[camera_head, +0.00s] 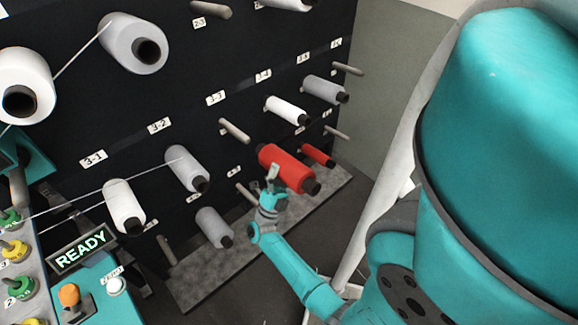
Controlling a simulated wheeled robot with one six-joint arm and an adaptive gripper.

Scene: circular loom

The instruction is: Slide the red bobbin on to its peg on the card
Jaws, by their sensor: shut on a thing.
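A large red bobbin (284,166) with a dark core end is held out in front of the black peg board. My gripper (272,178) reaches up from below and is shut on this bobbin near its left part. The bobbin is tilted, its dark core end pointing down and right. An empty peg (234,130) under label 3-3 is up and left of it. I cannot tell which peg is the red bobbin's own, and no peg is seen inside its core. The far fingertips are partly hidden by the bobbin.
A second red bobbin (318,154) sits low on the board just behind. Grey and white bobbins, such as one under 3-4 (287,110), fill other pegs. Another empty peg (247,193) is below left. A control panel with a READY sign (83,250) stands at lower left.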

